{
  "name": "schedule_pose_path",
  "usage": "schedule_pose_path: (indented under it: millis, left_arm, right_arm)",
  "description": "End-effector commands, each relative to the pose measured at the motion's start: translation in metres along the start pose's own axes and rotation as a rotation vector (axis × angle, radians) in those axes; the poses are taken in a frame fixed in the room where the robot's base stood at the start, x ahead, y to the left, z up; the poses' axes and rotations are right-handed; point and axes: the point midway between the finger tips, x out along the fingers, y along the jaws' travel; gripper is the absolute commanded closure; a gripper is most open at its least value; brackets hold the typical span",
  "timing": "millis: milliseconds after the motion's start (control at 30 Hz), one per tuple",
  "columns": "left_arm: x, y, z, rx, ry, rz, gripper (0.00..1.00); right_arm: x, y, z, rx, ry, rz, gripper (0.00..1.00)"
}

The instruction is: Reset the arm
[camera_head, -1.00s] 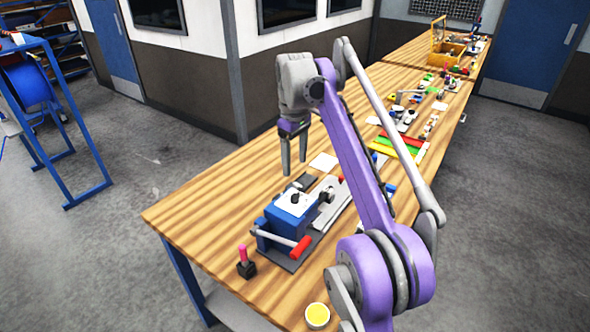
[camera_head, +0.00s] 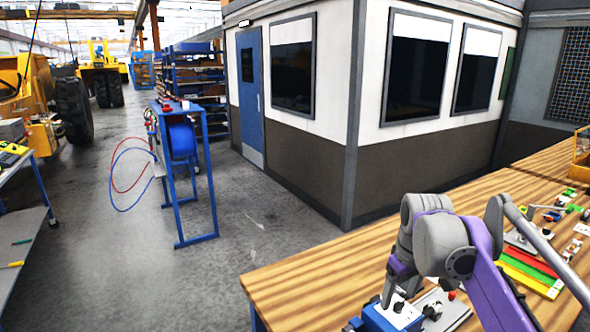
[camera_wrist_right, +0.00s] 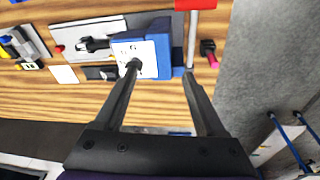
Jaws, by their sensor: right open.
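My right arm comes in at the lower right of the head view, purple and grey. My right gripper (camera_head: 397,290) points down over the wooden workbench, with its two dark fingers apart and nothing between them. In the right wrist view, the open gripper (camera_wrist_right: 160,70) has one fingertip in front of the blue fixture's white top (camera_wrist_right: 148,60) and the other beside its edge. The blue fixture (camera_head: 378,320) also shows at the bottom of the head view, partly cut off. My left gripper is not in view.
The workbench (camera_head: 310,275) has a bare left corner. Red, yellow and green strips (camera_head: 530,268) lie further right. In the right wrist view a pink-topped tool (camera_wrist_right: 212,60) stands near the bench edge. A blue hose-reel stand (camera_head: 185,165) stands on open floor.

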Motion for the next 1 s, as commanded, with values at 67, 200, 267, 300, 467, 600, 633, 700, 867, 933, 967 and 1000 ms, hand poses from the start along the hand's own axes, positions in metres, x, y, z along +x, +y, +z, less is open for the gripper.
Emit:
schedule_pose_path:
  millis: [67, 200, 267, 300, 467, 600, 633, 700, 867, 933, 967, 1000]
  left_arm:
    - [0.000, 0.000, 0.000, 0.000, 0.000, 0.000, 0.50]
    - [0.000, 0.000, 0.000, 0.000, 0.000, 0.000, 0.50]
    - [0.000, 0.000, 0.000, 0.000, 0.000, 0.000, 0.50]
    - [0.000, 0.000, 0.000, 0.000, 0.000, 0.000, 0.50]
    - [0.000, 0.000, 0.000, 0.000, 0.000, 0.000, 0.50]
    - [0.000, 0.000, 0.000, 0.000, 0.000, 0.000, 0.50]
    - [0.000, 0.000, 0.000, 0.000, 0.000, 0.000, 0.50]
    - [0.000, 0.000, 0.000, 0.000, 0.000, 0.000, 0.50]
    - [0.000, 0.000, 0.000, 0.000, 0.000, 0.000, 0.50]
    - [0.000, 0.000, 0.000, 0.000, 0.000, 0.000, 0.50]
    - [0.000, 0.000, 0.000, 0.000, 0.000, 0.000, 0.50]
    - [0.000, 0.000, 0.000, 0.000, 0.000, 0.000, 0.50]
  right_arm:
    - [0.011, -0.020, 0.025, 0.044, 0.043, 0.016, 0.28]
    - [0.038, -0.053, 0.070, 0.130, 0.125, 0.038, 0.28]
    - [0.052, -0.067, 0.091, 0.165, 0.160, 0.044, 0.28]
    - [0.062, -0.076, 0.104, 0.188, 0.184, 0.047, 0.28]
    - [0.104, -0.107, 0.157, 0.273, 0.270, 0.050, 0.28]
    - [0.134, -0.125, 0.189, 0.325, 0.323, 0.046, 0.28]
    - [0.138, -0.127, 0.194, 0.333, 0.331, 0.046, 0.28]
    - [0.146, -0.131, 0.201, 0.345, 0.344, 0.044, 0.28]
    - [0.150, -0.134, 0.205, 0.355, 0.352, 0.043, 0.28]
    - [0.150, -0.134, 0.205, 0.355, 0.352, 0.043, 0.28]
    - [0.150, -0.134, 0.205, 0.354, 0.352, 0.043, 0.28]
    - [0.149, -0.133, 0.205, 0.354, 0.352, 0.043, 0.28]
